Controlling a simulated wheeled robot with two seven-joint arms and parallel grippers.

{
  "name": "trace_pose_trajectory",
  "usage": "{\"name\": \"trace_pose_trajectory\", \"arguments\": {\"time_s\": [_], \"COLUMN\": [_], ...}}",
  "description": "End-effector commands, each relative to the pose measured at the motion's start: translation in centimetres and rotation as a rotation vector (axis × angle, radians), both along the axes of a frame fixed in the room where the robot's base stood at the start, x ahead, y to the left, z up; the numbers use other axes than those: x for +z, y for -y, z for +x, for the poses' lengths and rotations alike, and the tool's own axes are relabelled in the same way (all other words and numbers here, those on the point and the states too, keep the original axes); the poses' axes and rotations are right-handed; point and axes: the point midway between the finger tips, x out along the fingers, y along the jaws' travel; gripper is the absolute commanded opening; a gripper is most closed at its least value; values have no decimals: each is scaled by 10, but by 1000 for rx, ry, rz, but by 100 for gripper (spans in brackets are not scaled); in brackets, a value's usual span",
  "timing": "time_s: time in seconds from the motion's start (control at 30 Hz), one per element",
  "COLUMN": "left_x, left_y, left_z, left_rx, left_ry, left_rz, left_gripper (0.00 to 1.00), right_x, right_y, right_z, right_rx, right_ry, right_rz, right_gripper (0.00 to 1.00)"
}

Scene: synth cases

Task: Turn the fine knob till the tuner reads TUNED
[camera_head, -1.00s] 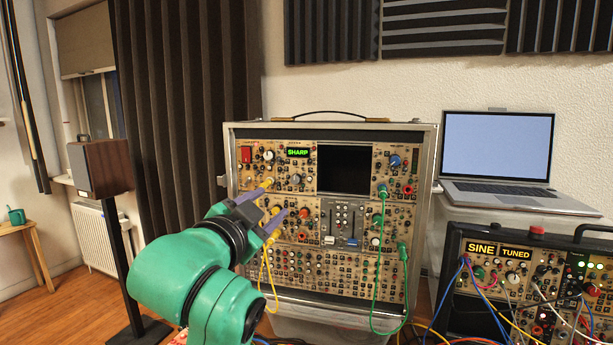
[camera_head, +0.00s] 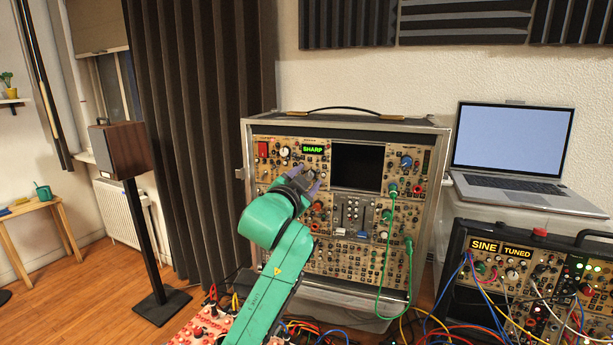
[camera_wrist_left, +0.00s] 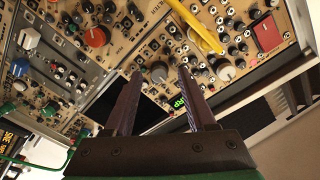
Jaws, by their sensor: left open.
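The wooden-faced synth case (camera_head: 445,150) stands upright in the head view. Its green tuner display (camera_head: 313,149) reads SHARP. My left gripper (camera_head: 307,180) is open in front of the panel, below the display. In the left wrist view a grey knob (camera_wrist_left: 159,72) shows between the fingertips of the gripper (camera_wrist_left: 159,76); I cannot tell whether they touch it. I cannot read its label. A white knob (camera_wrist_left: 225,70) and a red button (camera_wrist_left: 268,33) lie to its right. My right gripper is out of view.
A second synth case (camera_head: 455,225) at lower right shows SINE and TUNED. A laptop (camera_head: 512,140) and a speaker (camera_head: 115,155) stand at either side.

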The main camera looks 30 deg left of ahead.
Motion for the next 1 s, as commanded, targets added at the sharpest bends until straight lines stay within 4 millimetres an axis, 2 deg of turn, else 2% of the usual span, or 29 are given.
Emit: {"name": "trace_pose_trajectory", "arguments": {"time_s": [0.07, 0.1, 0.23, 0.27, 0.67, 1.0], "left_x": [0, 0, 0, 0, -1, -1], "left_y": [0, 0, 0, 0, 0, 0], "left_z": [0, 0, 0, 0, 0, 0], "left_rx": [0, 0, 0, 0, -1, -1], "left_ry": [0, 0, 0, 0, 6, 46], "left_rz": [0, 0, 0, 0, -42, -249], "left_gripper": [56, 52, 3, 0, 0, 0], "right_x": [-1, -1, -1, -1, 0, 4], "right_y": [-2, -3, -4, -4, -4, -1], "right_z": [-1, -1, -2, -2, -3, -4], "right_rx": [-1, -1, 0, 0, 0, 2], "right_ry": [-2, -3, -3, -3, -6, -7], "right_rz": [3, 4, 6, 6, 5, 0], "right_gripper": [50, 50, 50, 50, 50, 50]}}
